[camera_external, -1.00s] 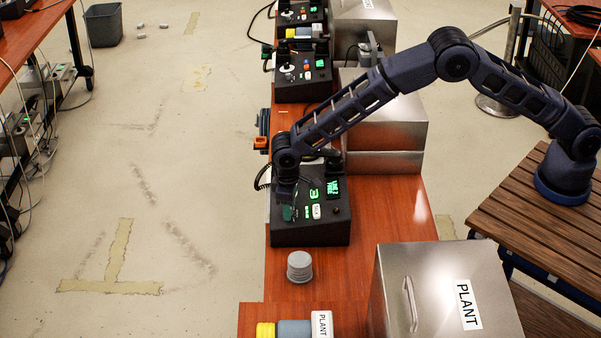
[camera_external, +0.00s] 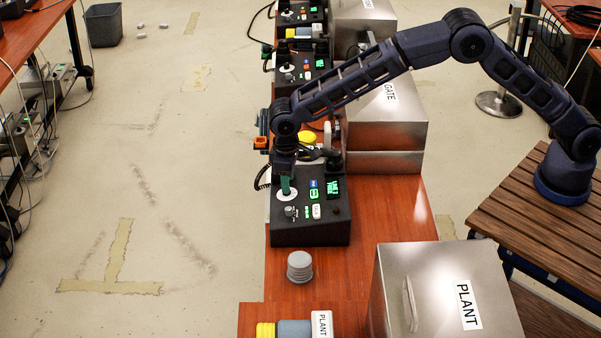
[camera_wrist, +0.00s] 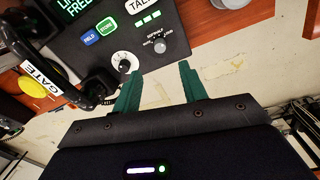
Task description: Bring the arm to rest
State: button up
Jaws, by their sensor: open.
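My arm reaches from its base at the right over the desk, with my gripper (camera_external: 287,186) pointing down at the near black paging phone (camera_external: 310,228). In the wrist view my gripper (camera_wrist: 158,72) has two green fingers apart with nothing between them. The phone's panel (camera_wrist: 97,40) lies beyond the fingertips, with a white dial (camera_wrist: 124,62) close to the left finger and a grey volume knob (camera_wrist: 158,46) beyond. In the external view the fingers overlap the dial; the exact gap is hard to tell.
A grey ribbed cylinder (camera_external: 299,267) stands on the desk (camera_external: 395,215). Metal boxes (camera_external: 450,290) line the desk's right side. Open floor lies left.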

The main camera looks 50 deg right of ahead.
dwell(0.4)
jog(key=w+d+r+m, duration=0.2)
jog(key=w+d+r, duration=0.1)
jog(key=d+r, duration=1.5)
jog(key=s+d+r+m+t+y, duration=0.1)
jog(key=s+d+r, duration=0.2)
jog(key=d+r, duration=0.5)
jog(key=s+d+r+t, duration=0.1)
jog(key=s+d+r, duration=0.15)
jog(key=d, duration=0.95)
jog(key=s+d+r+m, duration=0.1)
jog(key=s+d+r, duration=0.2)
jog(key=s+d, duration=0.5)
jog(key=s+d+r+m, duration=0.1)
jog(key=s+d+r, duration=0.2)
jog(key=s+d, duration=0.45)
jog(key=s+d+f+t, duration=0.1)
jog(key=s+d+f, duration=0.1)
jog(key=s+d, duration=0.4)
jog(key=s+d+f+m+t, duration=0.1)
jog(key=s+d+f, duration=0.2)
jog(key=s, duration=0.8)
jog(key=d, duration=0.2)
jog(key=shift+d, duration=0.35)
